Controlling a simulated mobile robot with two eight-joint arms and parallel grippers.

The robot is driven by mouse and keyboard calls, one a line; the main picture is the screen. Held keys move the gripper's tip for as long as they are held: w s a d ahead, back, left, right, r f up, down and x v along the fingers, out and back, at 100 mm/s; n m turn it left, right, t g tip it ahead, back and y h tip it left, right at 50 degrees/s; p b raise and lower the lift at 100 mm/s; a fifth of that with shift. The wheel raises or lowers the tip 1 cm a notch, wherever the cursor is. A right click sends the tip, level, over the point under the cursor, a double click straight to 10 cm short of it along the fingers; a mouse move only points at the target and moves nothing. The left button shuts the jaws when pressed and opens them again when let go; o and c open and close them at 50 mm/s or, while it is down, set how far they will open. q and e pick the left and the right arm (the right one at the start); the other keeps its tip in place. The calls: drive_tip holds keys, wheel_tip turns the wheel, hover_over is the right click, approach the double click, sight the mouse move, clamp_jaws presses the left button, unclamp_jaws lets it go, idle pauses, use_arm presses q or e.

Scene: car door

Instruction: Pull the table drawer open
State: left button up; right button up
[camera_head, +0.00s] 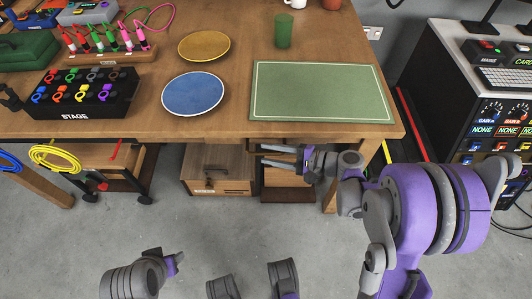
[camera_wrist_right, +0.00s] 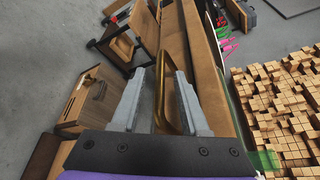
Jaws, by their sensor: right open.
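The wooden table (camera_head: 330,135) shows from above in the head view; its top hides the drawer front there. In the right wrist view the brown table front (camera_wrist_right: 207,70) runs down the picture, with a long brass handle (camera_wrist_right: 160,80) on it. My right gripper (camera_head: 263,154) is just below the table's front edge, pointing left. In the right wrist view its two grey fingers (camera_wrist_right: 160,72) are apart, with the handle between them. I cannot tell whether either finger touches it.
A small wooden cabinet (camera_head: 208,187) with a dark handle stands under the table. A green mat (camera_head: 320,108), a blue plate (camera_head: 192,94) and a STAGE box (camera_head: 85,92) are on the tabletop. A black equipment rack (camera_head: 440,105) stands at right. Grey floor is clear in front.

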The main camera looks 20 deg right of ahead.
drive_tip(key=shift+x, duration=0.75)
clamp_jaws()
idle(0.9)
